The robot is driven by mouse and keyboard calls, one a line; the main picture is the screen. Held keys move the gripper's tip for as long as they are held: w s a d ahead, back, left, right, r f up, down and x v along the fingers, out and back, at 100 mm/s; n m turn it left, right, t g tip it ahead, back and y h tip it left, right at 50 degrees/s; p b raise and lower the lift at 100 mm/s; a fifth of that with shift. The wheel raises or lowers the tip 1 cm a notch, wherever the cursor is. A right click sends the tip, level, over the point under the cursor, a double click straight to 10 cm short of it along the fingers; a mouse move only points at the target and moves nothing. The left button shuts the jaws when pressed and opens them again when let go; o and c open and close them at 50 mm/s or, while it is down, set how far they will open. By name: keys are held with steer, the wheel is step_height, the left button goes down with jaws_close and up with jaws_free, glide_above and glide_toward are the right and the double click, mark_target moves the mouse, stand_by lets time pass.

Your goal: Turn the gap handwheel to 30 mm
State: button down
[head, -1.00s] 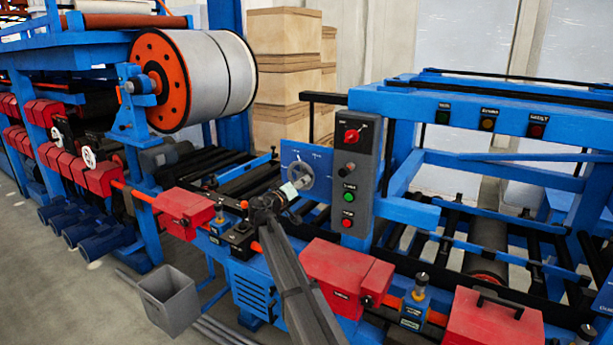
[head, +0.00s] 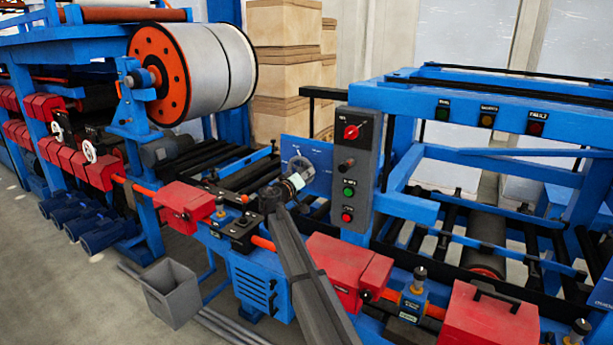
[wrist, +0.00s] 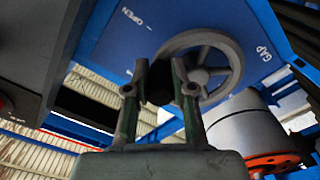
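The gap handwheel (wrist: 237,66) is a grey spoked wheel on a blue panel (wrist: 112,42) marked "OPEN" and "GAP". In the head view the handwheel (head: 299,163) is partly covered by my gripper (head: 292,184). In the wrist view my gripper (wrist: 159,84) has its two fingers apart, in front of the wheel's near rim. A dark round knob (wrist: 158,88) shows between the fingertips; I cannot tell whether the fingers touch it. No gap reading in mm is legible.
A grey control box (head: 352,170) with a red rotary switch and buttons stands just right of the handwheel. Red covers (head: 345,272) and blue frame rails lie below and around. A large grey roll (head: 205,72) stands at the left. A grey bin (head: 172,292) is on the floor.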

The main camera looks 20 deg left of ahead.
mark_target(302, 160)
steer(key=shift+n+b, duration=0.3)
steer(key=shift+b, duration=0.1)
steer(key=shift+a+r+n+b, duration=0.2)
steer(key=shift+r+n+b, duration=0.15)
steer(key=shift+n+b, duration=0.6)
steer(key=n+b, duration=0.1)
steer(key=a+r+n+b, duration=0.1)
steer(key=n, duration=0.1)
steer(key=shift+w+r+n, duration=0.15)
steer(key=shift+r+n, duration=0.1)
steer(key=n, duration=0.1)
steer(key=a+r+n, duration=0.1)
steer(key=shift+w+n+b, duration=0.1)
steer(key=shift+n+b, duration=0.2)
steer(key=shift+b, duration=0.05)
steer(key=shift+a+r+n, duration=0.15)
steer(key=shift+a+n, duration=0.15)
steer(key=shift+n, duration=0.55)
steer(key=shift+a+r+n, duration=0.15)
steer(key=shift+a+n, duration=0.15)
steer(key=shift+n, duration=0.55)
steer(key=c, duration=1)
jaws_free()
steer(key=shift+w, duration=0.1)
